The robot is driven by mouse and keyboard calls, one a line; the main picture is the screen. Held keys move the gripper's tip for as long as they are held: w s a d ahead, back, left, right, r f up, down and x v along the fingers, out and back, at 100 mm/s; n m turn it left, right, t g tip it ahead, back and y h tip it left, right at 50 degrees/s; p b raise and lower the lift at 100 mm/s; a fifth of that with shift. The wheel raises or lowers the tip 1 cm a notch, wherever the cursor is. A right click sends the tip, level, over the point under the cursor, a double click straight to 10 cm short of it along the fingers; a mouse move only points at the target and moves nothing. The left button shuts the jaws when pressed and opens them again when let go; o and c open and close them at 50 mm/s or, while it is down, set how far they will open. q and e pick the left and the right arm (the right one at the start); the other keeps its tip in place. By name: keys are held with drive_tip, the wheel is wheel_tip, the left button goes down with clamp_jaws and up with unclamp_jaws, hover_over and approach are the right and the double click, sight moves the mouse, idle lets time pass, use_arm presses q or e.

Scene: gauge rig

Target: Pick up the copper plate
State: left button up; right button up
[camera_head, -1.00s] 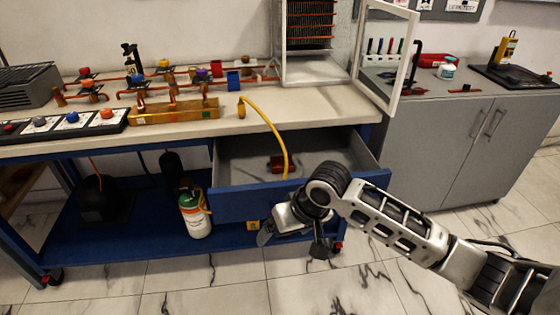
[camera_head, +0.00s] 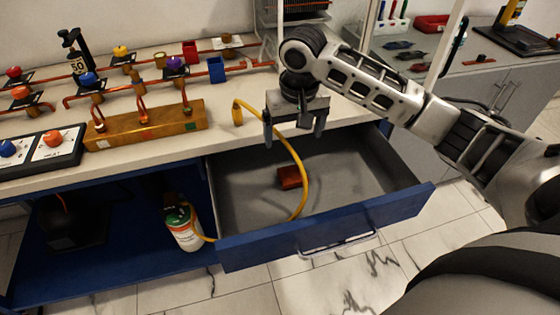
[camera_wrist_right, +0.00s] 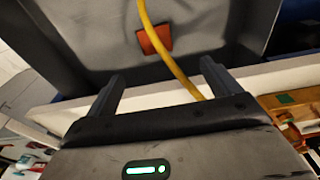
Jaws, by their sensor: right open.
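The copper plate (camera_head: 289,177) is a small reddish-brown square lying on the grey floor of the open drawer (camera_head: 345,178). My right gripper (camera_head: 292,135) is open and empty. It points down above the back part of the drawer, near the worktop's front edge, apart from the plate. In the right wrist view its two fingers (camera_wrist_right: 161,80) stand wide apart with the yellow hose passing between them in the picture. My left gripper is not in view.
A yellow hose (camera_head: 302,180) arches from the worktop over the drawer and down past the plate. The drawer's blue front (camera_head: 330,228) stands pulled out. A copper pipe rig and a brass block (camera_head: 150,125) stand on the worktop. A bottle (camera_head: 183,226) stands on the lower shelf.

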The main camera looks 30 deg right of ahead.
drive_tip(key=b, duration=0.1)
hover_over(293, 174)
drive_tip(key=s+a, duration=0.1)
wheel_tip(293, 174, down, 9)
drive_tip(key=shift+s+f, duration=0.15)
drive_tip(key=shift+f, duration=0.05)
drive_tip(key=shift+w+d+f+b, duration=0.15)
drive_tip(key=shift+w+f, duration=0.05)
drive_tip(key=shift+f, duration=0.75)
drive_tip(key=shift+w+d+f+b, duration=0.15)
drive_tip(key=shift+w+f, duration=0.05)
drive_tip(key=shift+f, duration=0.75)
drive_tip(key=shift+w+d+f+b, duration=0.15)
drive_tip(key=shift+w+f, duration=0.05)
drive_tip(key=shift+f, duration=0.75)
drive_tip(key=c, duration=1.2)
drive_tip(key=shift+r, duration=0.1)
drive_tip(key=shift+c, duration=0.7)
